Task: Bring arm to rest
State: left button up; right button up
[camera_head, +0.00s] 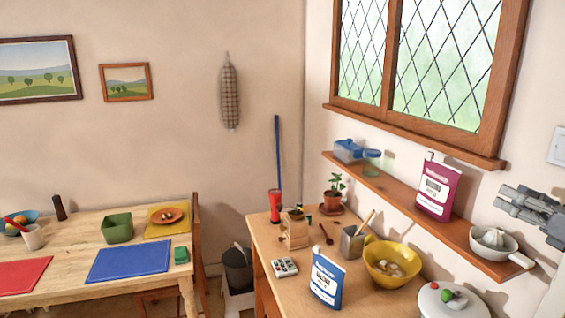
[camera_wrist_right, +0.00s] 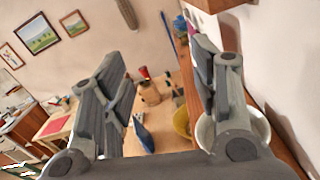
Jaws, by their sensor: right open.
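My right gripper (camera_head: 527,207) is at the right edge of the head view, in front of the wall and above the right end of the wooden shelf (camera_head: 400,205). In the right wrist view the two fingers of my right gripper (camera_wrist_right: 160,85) stand wide apart with nothing between them. Beyond the fingers the counter and a blue packet (camera_wrist_right: 143,133) show. A white juicer with a handle (camera_head: 495,242) sits on the shelf just below the gripper in the head view. My left gripper shows in neither view.
A maroon packet (camera_head: 437,187) stands on the shelf. The counter holds a blue packet (camera_head: 327,278), a yellow bowl (camera_head: 375,268), a wooden grinder (camera_head: 294,229) and a potted plant (camera_head: 333,197). A table (camera_head: 70,255) with coloured mats stands at left. The air above the counter is clear.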

jog(key=s+a+f+m+g+h, duration=0.1)
jog(key=s+a+f+m+h, duration=0.15)
jog(key=a+f+m, duration=0.45)
jog(key=s+a+f+m+g+h, duration=0.1)
jog(key=s+a+f+m+h, duration=0.15)
jog(key=f+m, duration=0.8)
jog(key=s+a+f+m+g+h, duration=0.1)
jog(key=s+a+f+m+h, duration=0.3)
jog(key=f, duration=0.9)
jog(key=s+a+f+m+g+y, duration=0.1)
jog(key=s+a+f+m+g, duration=0.4)
jog(key=s, duration=0.4)
jog(key=s+a+f+m+g+y, duration=0.1)
jog(key=s+a+f+m+g, duration=0.1)
jog(key=s+a+m, duration=0.5)
jog(key=s+a+f+m+g+y, duration=0.15)
jog(key=s+a+f+g, duration=0.3)
jog(key=s, duration=0.55)
notch_tip(320, 180, down, 33)
jog(key=s+b, duration=0.2)
jog(key=b, duration=0.4)
pick_arm(q)
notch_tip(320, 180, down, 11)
jog(key=b, duration=0.5)
pick_arm(e)
jog(key=s+d+f+g, duration=0.2)
jog(key=s+d+f, duration=0.1)
jog(key=s+f, duration=1.3)
notch_tip(320, 180, down, 3)
